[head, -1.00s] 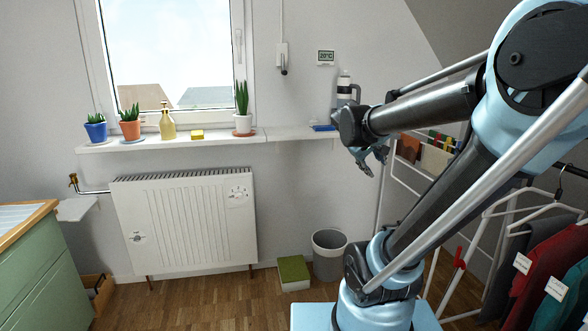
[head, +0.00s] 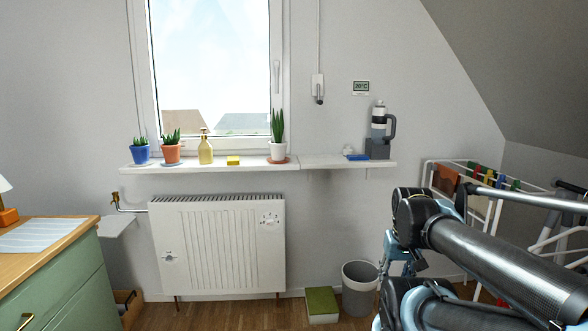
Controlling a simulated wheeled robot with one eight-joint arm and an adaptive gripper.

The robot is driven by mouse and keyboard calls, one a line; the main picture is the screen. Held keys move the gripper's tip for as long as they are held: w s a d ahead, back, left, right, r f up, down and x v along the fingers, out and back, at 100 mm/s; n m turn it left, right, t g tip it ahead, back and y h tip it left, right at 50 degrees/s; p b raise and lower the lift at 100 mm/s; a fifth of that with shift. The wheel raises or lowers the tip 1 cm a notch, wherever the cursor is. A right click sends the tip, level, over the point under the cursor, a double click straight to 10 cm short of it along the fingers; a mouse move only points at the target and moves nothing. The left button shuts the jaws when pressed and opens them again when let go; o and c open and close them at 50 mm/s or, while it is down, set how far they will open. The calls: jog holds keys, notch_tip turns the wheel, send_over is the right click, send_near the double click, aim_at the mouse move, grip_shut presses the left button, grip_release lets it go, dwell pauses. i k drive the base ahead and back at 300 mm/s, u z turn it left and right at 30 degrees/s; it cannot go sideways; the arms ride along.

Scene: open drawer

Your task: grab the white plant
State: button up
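The white plant (head: 278,138) is a tall green succulent in a white pot. It stands on an orange saucer (head: 277,160) on the white window shelf, at the right side of the window. My gripper (head: 402,262) hangs at the lower right, in front of the wall and above the grey bin. It is well below and to the right of the plant and does not touch it. Its fingers are small and partly hidden by my arm, so I cannot tell how far apart they are.
On the shelf (head: 215,169) stand a blue pot (head: 141,154), an orange pot (head: 171,152), a yellow bottle (head: 205,150), a yellow sponge (head: 233,160) and a grey device (head: 378,135). A radiator (head: 218,245) is below. A bin (head: 359,285) and drying rack (head: 450,172) are at the right.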

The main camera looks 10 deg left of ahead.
aim_at(278, 147)
jog(key=z, duration=0.05)
jog(key=i, duration=0.95)
jog(key=u, duration=0.45)
